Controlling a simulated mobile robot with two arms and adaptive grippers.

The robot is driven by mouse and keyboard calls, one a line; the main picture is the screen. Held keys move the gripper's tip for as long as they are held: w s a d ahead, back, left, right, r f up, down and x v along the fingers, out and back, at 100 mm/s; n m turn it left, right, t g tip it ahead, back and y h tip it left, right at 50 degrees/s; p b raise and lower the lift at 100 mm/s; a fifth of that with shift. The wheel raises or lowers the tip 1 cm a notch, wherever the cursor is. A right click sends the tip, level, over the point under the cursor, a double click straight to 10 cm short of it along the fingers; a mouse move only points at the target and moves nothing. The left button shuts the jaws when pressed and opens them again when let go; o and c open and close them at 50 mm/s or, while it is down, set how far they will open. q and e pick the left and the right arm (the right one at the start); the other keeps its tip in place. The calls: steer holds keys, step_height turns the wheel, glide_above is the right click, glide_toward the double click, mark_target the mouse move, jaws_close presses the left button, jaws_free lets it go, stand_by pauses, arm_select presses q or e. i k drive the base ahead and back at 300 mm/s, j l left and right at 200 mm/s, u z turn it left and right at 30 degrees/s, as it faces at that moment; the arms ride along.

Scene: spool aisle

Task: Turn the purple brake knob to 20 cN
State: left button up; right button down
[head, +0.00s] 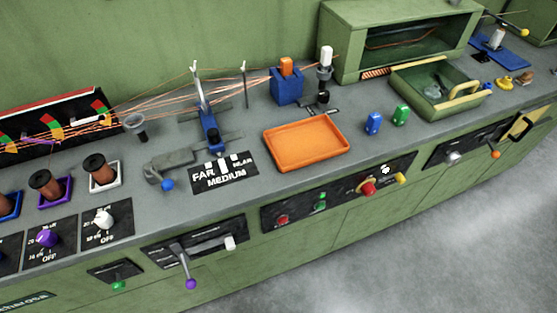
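The purple brake knob (47,237) sits on a black dial plate (60,250) at the far left of the bench's front edge. The plate has small white marks around the knob and the word OFF below it. The print is too small to read fully, and I cannot tell which mark the knob points at. Behind it a brown spool (46,184) stands on a purple holder (66,192). Neither of my grippers shows in the head view.
A white knob (104,218) on a similar plate is just right of the purple one. A purple-ended lever (190,283) juts from the front panel. Thin copper strands cross above the bench. An orange tray (305,143) lies mid-bench; grey floor (430,250) is clear in front.

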mark_target(47, 238)
steer(key=u, duration=0.45)
steer(key=j+u, duration=0.1)
steer(key=u, duration=0.3)
steer(key=k+j+u, duration=0.1)
steer(key=u, duration=0.8)
